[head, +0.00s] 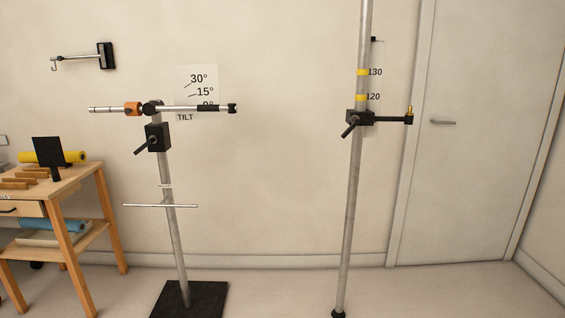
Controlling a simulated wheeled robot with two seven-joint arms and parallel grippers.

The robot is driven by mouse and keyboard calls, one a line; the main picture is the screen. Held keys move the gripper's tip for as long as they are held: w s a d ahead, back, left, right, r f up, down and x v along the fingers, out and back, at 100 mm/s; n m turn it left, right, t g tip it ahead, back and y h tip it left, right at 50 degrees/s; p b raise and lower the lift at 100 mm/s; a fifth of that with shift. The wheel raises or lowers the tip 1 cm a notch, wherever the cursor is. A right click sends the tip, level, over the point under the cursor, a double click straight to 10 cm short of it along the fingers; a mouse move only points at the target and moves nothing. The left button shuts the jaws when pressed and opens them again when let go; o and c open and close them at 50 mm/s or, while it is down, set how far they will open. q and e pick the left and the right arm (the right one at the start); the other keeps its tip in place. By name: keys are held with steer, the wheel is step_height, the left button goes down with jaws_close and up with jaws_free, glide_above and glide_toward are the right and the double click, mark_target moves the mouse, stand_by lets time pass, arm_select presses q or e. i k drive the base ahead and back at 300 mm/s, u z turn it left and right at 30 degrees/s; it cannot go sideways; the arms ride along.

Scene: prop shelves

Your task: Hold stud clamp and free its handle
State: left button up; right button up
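The clamp with a brass-coloured stud, which looks like the stud clamp (359,117), is a black block around the tall grey pole (352,190) on the right. Its arm reaches right and ends in the upright stud (409,112). A black handle (349,127) points down and left from the block. The clamp sits just below the yellow band (361,98) beside the 120 mark. Another yellow band (362,72) is beside 130. Neither of my grippers is in view, and nothing touches the clamp or its handle.
A shorter stand (175,230) on a black base (190,299) carries a black handled clamp (157,138) and a horizontal rod (185,108) by a tilt chart. A wooden bench (85,180) is at left, a door (470,170) at right. Floor between the stands is clear.

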mark_target(355, 120)
steer(key=z, duration=0.7)
steer(key=i, duration=0.9)
steer(key=z, duration=0.6)
steer(key=i, duration=1.2)
steer(key=u, duration=0.45)
